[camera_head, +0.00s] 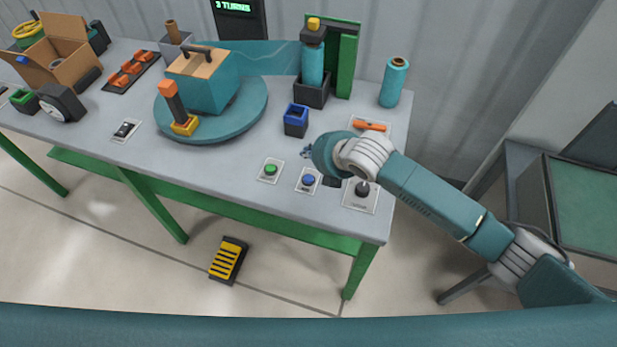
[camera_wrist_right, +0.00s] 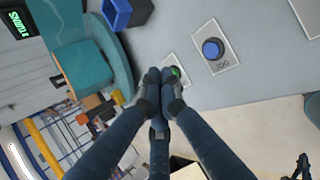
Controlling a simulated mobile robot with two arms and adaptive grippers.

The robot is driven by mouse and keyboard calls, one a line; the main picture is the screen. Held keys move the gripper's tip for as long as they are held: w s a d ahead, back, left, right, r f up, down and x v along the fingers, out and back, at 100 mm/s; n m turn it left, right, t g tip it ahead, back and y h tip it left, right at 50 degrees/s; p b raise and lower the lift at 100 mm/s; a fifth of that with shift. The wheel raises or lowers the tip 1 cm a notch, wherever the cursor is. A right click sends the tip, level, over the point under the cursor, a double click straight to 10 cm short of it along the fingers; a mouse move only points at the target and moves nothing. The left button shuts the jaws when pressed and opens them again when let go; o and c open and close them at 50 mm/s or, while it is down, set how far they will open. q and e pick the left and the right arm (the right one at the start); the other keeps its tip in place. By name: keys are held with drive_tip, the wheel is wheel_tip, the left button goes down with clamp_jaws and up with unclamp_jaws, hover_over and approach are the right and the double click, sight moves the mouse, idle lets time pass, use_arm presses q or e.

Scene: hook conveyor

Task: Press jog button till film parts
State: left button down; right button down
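The blue jog button (camera_head: 308,180) sits on a white plate near the table's front edge. In the right wrist view the jog button (camera_wrist_right: 213,48) has a "JOG" label beside it. My right gripper (camera_head: 306,153) is above the table, behind the button plates. In its wrist view the fingers of my right gripper (camera_wrist_right: 160,76) are together and empty, apart from the jog button, and partly cover the green button (camera_wrist_right: 175,74). Teal film (camera_head: 270,57) stretches unbroken from the wrapped box (camera_head: 205,85) to the roll (camera_head: 313,60) by the green mast. My left gripper is not in view.
The box stands on a teal turntable (camera_head: 258,105). A black knob (camera_head: 362,189) and an orange-handled tool (camera_head: 369,126) lie right of the jog button. A blue holder (camera_head: 296,118) stands behind the buttons. The display (camera_head: 236,6) reads "3 TURNS".

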drive_tip(key=shift+f, duration=0.15)
drive_tip(key=b, duration=0.7)
hover_over(309, 180)
wheel_tip(309, 180, down, 7)
drive_tip(key=shift+s+r, duration=0.1)
drive_tip(key=shift+s, duration=0.05)
drive_tip(key=shift+f+b, duration=0.45)
drive_tip(key=shift+f, duration=0.4)
drive_tip(key=shift+f, duration=0.1)
drive_tip(key=shift+f, duration=0.3)
